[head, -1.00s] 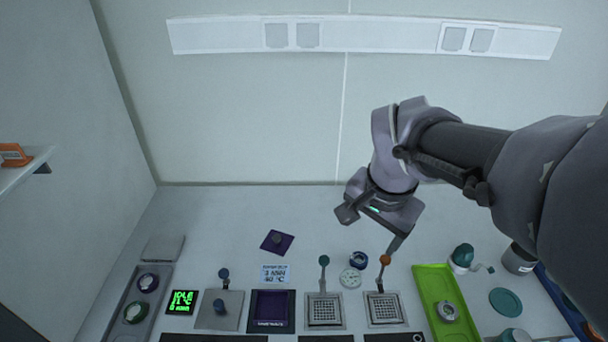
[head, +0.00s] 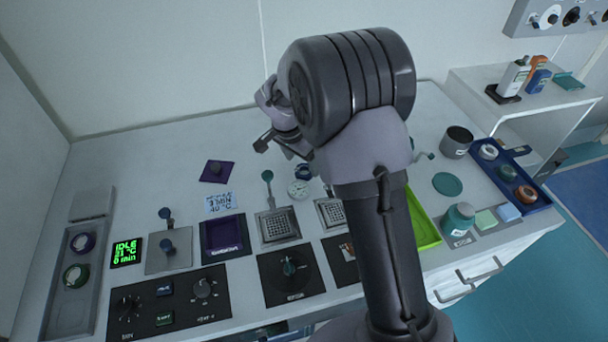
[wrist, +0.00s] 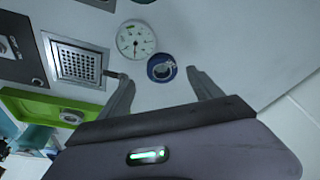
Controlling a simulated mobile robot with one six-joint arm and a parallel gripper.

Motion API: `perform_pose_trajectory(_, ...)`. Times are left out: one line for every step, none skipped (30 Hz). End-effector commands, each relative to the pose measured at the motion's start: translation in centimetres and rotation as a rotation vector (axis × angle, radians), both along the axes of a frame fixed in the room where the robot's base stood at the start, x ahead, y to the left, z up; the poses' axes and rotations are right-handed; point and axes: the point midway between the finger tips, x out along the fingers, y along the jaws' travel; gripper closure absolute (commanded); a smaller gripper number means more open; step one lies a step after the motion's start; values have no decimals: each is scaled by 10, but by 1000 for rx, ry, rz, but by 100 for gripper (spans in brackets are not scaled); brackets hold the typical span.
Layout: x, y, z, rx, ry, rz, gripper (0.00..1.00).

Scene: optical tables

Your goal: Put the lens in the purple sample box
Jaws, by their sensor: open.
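The purple sample box (head: 224,236) stands open-topped at the front of the bench. A dark purple lid with a knob (head: 217,171) lies behind it. A blue ring-shaped piece (head: 303,172) lies beside a round dial; in the wrist view this blue ring (wrist: 161,68) shows a pale centre. A silver ring (wrist: 72,116) sits in the green tray (wrist: 35,105). I cannot tell for certain which ring is the lens. My gripper (wrist: 159,76) is open and empty, its fingers either side of the blue ring in the picture; it also shows in the head view (head: 285,148).
The round dial (head: 298,189) is close to the blue ring. Levers stand behind the grille plates (head: 277,226). A grey tray (head: 53,300) holds rings at left. A blue tray (head: 516,181) holds more at right. The bench behind the lid is clear.

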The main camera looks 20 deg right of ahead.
Motion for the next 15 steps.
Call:
perform_pose_trajectory(2,-1,-13,0,1,0,25)
perform_pose_trajectory(4,-2,-19,0,2,-1,25)
perform_pose_trajectory(7,-3,-28,0,2,-1,25)
perform_pose_trajectory(7,-5,-34,0,1,0,25)
perform_pose_trajectory(8,-6,-38,0,1,0,25)
perform_pose_trajectory(8,-7,-42,1,3,-1,25)
perform_pose_trajectory(9,-8,-43,0,1,0,25)
perform_pose_trajectory(9,-8,-43,1,1,0,25)
perform_pose_trajectory(9,-8,-41,1,1,0,25)
perform_pose_trajectory(9,-8,-41,1,1,0,25)
perform_pose_trajectory(9,-8,-41,1,1,0,25)
perform_pose_trajectory(9,-8,-41,1,1,0,27)
perform_pose_trajectory(9,-8,-40,1,1,0,33)
perform_pose_trajectory(9,-8,-40,1,1,0,39)
perform_pose_trajectory(9,-8,-40,1,1,0,47)
